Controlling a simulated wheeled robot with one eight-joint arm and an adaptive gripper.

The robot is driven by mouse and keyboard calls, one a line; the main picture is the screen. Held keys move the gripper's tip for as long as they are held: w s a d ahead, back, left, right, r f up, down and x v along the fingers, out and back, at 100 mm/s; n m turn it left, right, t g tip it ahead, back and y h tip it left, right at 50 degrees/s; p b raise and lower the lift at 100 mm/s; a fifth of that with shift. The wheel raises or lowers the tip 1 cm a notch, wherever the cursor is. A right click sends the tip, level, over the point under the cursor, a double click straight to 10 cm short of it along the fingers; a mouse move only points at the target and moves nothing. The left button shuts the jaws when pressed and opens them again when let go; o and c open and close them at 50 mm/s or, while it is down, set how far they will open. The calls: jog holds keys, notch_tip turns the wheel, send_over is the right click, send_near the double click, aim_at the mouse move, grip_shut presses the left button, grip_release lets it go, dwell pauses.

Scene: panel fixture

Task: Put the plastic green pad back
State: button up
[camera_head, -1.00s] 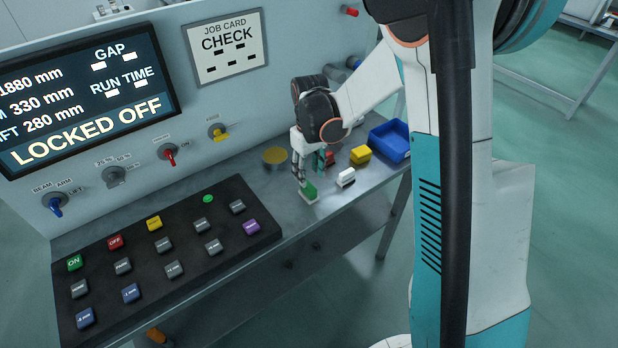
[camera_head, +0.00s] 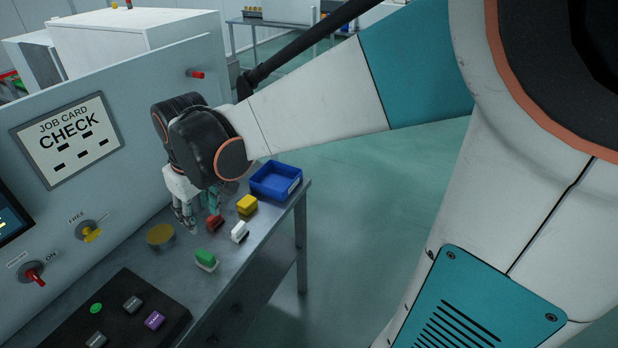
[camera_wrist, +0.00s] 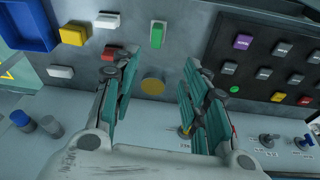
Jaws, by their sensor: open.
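The green pad (camera_head: 206,257) is a small block with a green top and a whitish lower part. It stands on the grey bench near its front edge, and it also shows at the top middle of the wrist view (camera_wrist: 157,36). My gripper (camera_head: 198,208) is open and empty, behind the green pad and apart from it. In the wrist view its fingers (camera_wrist: 160,68) are spread wide, with the pad beyond the tips. A round yellow disc (camera_head: 160,236) lies on the bench and shows between the fingers in the wrist view (camera_wrist: 152,86).
White (camera_head: 239,232), red (camera_head: 214,223) and yellow (camera_head: 247,204) blocks stand right of the pad. A blue bin (camera_head: 270,186) is at the bench's right end. A black button panel (camera_head: 130,318) lies left, and an upright grey panel with knobs (camera_head: 92,234) runs behind.

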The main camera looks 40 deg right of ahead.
jog(key=s+r+m+t, duration=0.1)
jog(key=s+t, duration=0.1)
jog(key=s, duration=0.5)
jog(key=s+r+m+t, duration=0.1)
jog(key=s+r+t, duration=0.1)
jog(key=s, duration=0.5)
jog(key=shift+s+r, duration=0.3)
jog(key=shift+s, duration=0.1)
